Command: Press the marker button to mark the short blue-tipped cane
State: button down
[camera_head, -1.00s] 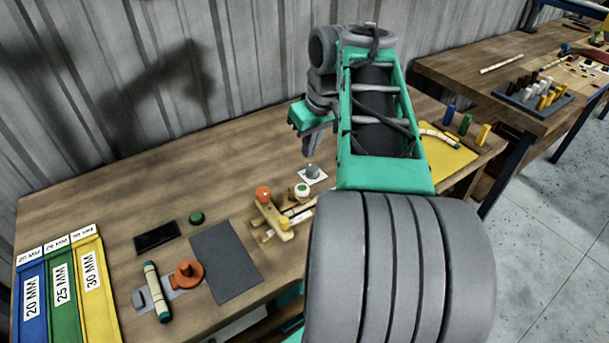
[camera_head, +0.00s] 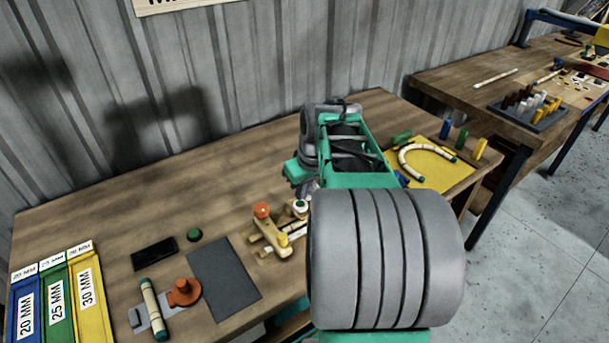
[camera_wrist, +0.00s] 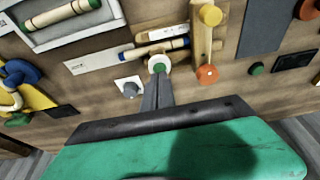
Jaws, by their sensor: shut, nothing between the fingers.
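The marker button appears to be the white round piece with a green top (camera_wrist: 158,66); it also shows in the head view (camera_head: 300,206). My gripper (camera_wrist: 157,80) is shut and empty. Its fingertips are right at the near edge of the button in the wrist view; I cannot tell whether they touch it. In the head view my gripper (camera_head: 308,188) is just above the button, partly hidden by my arm. A short pale cane with a dark blue tip (camera_wrist: 150,50) lies beside the button, by a wooden clamp (camera_wrist: 205,45).
An orange knob (camera_head: 261,209) tops the wooden clamp. A grey knob on a white plate (camera_wrist: 130,88) stands close to my fingers. A teal-ended cane (camera_head: 153,305) lies front left, near an orange fixture (camera_head: 184,292). A bent cane (camera_head: 408,168) rests on a yellow board (camera_head: 440,180).

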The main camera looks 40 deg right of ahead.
aim_at(300, 211)
notch_tip(300, 211, down, 2)
dwell(0.4)
